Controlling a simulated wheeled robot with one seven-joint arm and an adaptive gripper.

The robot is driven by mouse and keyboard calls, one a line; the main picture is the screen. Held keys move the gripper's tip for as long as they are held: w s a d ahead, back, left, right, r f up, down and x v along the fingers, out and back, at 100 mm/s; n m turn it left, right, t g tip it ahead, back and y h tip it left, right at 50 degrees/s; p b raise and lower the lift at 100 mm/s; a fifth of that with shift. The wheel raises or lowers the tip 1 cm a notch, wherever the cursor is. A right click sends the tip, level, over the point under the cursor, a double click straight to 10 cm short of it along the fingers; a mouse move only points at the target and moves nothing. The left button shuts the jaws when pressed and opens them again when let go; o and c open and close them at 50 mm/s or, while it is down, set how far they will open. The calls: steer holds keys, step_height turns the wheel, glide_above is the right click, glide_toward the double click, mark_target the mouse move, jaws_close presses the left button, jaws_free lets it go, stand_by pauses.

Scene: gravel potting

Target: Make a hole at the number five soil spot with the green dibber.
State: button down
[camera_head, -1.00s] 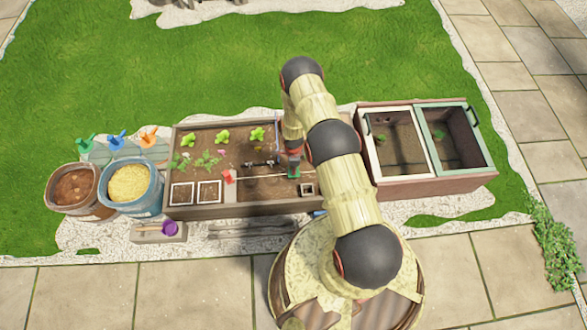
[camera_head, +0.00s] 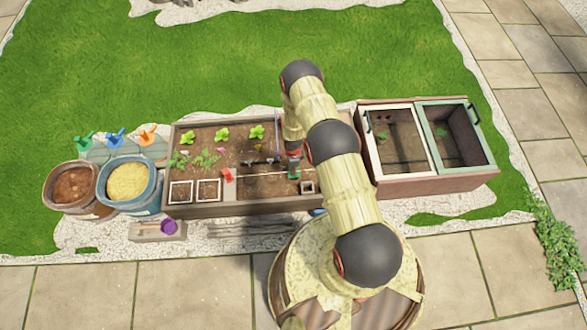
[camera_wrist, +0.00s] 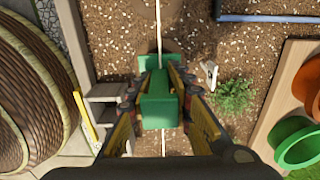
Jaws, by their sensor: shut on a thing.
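My gripper (camera_wrist: 158,98) is shut on the green dibber (camera_wrist: 158,110), whose green block-like handle shows between the fingers in the wrist view. The dibber's tip is hidden below the handle, so I cannot tell whether it touches the soil. In the head view, a bit of the green dibber (camera_head: 293,178) shows below my arm, over the right part of the planter bed. Brown soil (camera_wrist: 120,40) lies under the gripper. A small pale marker (camera_wrist: 209,75) stands right of the gripper; its number is not readable. I cannot identify the number five spot.
A white cord (camera_wrist: 158,25) crosses the soil under the gripper. A green plant (camera_wrist: 233,96) and a blue bar (camera_wrist: 270,18) lie to the right. In the head view, a cold frame (camera_head: 420,187) adjoins the bed at right; a blue tub (camera_head: 130,205) stands left.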

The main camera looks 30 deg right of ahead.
steer(key=shift+f, duration=1.75)
steer(key=shift+r+p, duration=2.9)
steer(key=shift+r, duration=2.2)
